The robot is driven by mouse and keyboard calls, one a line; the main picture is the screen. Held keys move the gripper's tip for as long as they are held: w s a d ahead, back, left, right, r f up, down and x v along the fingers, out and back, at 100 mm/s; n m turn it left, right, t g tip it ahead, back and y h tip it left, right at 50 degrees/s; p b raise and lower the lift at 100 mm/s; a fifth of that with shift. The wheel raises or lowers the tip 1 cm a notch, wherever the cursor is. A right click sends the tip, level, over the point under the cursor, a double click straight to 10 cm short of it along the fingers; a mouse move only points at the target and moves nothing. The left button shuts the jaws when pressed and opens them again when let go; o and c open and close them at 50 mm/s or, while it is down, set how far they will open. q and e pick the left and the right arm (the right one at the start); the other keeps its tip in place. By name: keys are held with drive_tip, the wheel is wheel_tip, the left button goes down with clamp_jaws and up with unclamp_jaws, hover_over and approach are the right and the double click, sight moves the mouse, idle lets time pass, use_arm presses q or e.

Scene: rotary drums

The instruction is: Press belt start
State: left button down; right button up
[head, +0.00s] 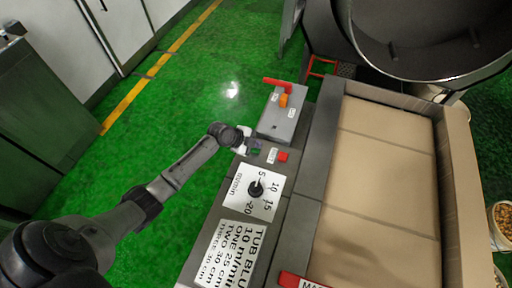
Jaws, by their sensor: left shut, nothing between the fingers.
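My left gripper (247,147) reaches in from the left and is shut, with its tips over the upper end of the grey control panel. A small patch of green and purple (257,146) shows right at the fingertips; I cannot tell if it is the belt start button or if the tips touch it. A red button (283,157) with a small white label sits just right of and below the tips. Below is a white speed dial (256,189) with a black knob. The tan belt (380,180) runs to the right of the panel. My right gripper is out of view.
A grey box (278,122) with a red lever (277,83) and an orange switch (283,100) stands just beyond the gripper. A printed sign (228,252) lies nearer on the panel. A large drum (425,35) is above the belt's far end. Green floor is open at left.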

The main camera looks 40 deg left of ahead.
use_arm(q)
drive_tip(key=shift+f+b, duration=0.5)
drive_tip(key=shift+f, duration=0.05)
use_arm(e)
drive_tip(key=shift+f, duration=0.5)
use_arm(q)
drive_tip(key=shift+r, duration=0.1)
drive_tip(key=shift+r+p, duration=0.7)
drive_tip(key=shift+r, duration=0.2)
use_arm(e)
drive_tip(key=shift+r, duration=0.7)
use_arm(q)
drive_tip(key=shift+r+p, duration=1.85)
drive_tip(key=shift+r, duration=0.65)
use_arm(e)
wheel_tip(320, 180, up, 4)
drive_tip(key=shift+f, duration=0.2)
